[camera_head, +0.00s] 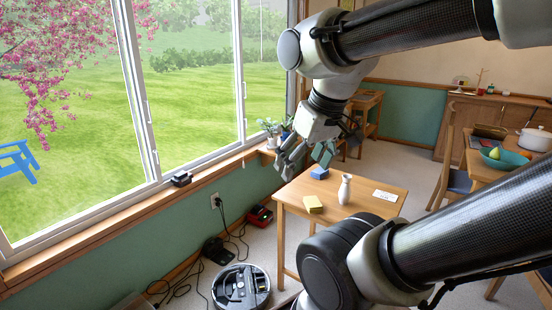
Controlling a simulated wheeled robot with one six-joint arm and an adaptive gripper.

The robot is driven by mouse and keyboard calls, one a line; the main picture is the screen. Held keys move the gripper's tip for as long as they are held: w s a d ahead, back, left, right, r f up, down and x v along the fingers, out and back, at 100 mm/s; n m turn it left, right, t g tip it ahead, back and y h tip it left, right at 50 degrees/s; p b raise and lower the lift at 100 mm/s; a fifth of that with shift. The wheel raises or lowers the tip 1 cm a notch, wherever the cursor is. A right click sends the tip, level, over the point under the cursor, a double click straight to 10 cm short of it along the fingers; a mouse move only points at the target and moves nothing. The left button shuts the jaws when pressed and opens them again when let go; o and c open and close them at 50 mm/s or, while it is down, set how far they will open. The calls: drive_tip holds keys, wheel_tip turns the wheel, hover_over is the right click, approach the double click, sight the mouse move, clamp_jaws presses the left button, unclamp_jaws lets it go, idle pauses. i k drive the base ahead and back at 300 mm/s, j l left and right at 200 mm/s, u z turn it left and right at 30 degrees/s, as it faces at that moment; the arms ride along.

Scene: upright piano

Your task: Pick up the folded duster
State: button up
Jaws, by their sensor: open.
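A small yellow folded cloth, which looks like the duster (313,204), lies flat near the front left of a small wooden table (365,202). My gripper (304,164) hangs open and empty from above, its fingers pointing down near the table's far left corner. It appears farther back and higher than the duster, apart from it. Nothing covers the duster.
A blue block (319,174) lies on the table close to my gripper. A white vase (345,190) stands right of the duster, and a white card (385,196) lies farther right. The window sill (215,176) runs along the left. A robot vacuum (241,288) is on the floor.

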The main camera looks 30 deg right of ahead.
sight(313, 206)
drive_tip(key=z, duration=1.6)
